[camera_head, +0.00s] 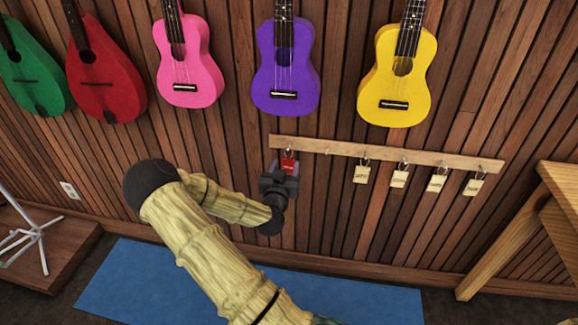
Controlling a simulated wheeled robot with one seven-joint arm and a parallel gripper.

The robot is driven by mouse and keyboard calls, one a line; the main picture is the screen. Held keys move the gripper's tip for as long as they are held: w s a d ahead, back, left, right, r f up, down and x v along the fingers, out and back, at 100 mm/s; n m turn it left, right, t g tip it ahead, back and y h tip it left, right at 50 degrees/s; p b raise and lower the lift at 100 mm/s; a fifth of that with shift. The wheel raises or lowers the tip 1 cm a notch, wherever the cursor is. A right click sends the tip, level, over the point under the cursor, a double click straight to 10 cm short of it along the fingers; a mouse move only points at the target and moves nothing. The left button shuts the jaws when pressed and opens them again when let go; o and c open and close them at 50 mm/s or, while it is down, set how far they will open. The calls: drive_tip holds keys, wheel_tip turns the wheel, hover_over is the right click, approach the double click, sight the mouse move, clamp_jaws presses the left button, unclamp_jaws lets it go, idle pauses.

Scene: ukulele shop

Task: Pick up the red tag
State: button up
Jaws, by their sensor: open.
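The red tag (289,165) hangs from a hook at the left end of a wooden rail (345,149) on the wall. My gripper (281,174) is open, right at the tag. Its dark fingers cover the tag's lower part and left side. I cannot tell whether the fingers touch the tag or are on both sides of it.
Several cream tags (400,179) hang from hooks further right on the rail. Ukuleles, such as a purple one (286,80), hang above. A wooden table (530,215) stands at right and a white stand (32,232) at left. A blue mat (150,280) lies below.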

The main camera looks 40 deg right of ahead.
sight(289, 161)
drive_tip(key=shift+w, duration=0.1)
drive_tip(key=x, duration=0.5)
drive_tip(key=shift+b, duration=0.4)
drive_tip(key=c, duration=0.9)
drive_tip(key=shift+c, duration=0.7)
